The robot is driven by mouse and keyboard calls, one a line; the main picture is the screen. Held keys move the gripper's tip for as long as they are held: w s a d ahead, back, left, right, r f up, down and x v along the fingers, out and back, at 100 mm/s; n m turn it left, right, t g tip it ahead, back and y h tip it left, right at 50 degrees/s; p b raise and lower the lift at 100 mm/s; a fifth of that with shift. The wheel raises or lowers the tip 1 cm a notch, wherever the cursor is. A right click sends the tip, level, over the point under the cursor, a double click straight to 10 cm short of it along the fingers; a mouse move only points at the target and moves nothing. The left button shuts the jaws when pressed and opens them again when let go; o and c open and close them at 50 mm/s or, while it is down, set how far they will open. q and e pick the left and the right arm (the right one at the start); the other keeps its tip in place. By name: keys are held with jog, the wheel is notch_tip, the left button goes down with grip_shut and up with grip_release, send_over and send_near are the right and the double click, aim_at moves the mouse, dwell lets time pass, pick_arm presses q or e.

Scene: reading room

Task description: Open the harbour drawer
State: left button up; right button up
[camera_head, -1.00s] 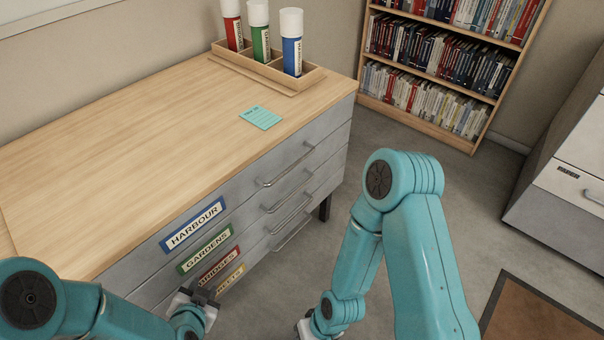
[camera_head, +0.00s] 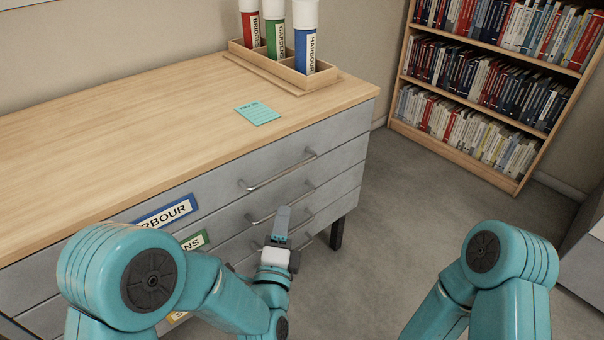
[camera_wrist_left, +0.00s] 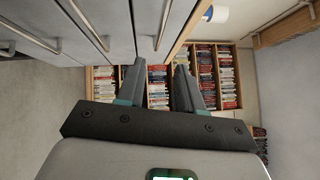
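The harbour drawer (camera_head: 225,195) is the top grey drawer of the wooden-topped cabinet. Its blue HARBOUR label (camera_head: 170,212) is partly hidden by my left arm. Its front looks flush, so it is shut. Its bar handle (camera_head: 280,172) shows clear; it appears to be the handle nearest the wooden top in the left wrist view (camera_wrist_left: 164,25). My left gripper (camera_head: 281,216) is in front of the drawers, below that handle in the picture and overlapping the second handle. The left wrist view shows its fingers (camera_wrist_left: 164,75) apart with nothing between them. My right gripper is out of view.
Lower drawers, with a green label (camera_head: 194,241) partly covered, sit below. A teal note card (camera_head: 257,113) and a rack (camera_head: 318,80) of red, green and blue tubes are on the top. A bookcase (camera_head: 470,105) stands behind; the grey floor (camera_head: 400,190) between is clear.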

aim_at(288, 169)
pick_arm(q)
jog(key=shift+a+b+x, duration=0.2)
jog(key=shift+b+x, duration=0.25)
jog(key=shift+x, duration=3.3)
jog(key=shift+a+b+x, duration=0.2)
jog(key=shift+b+x, duration=0.25)
jog(key=shift+x, duration=3.3)
jog(key=shift+f, duration=0.1)
grip_shut()
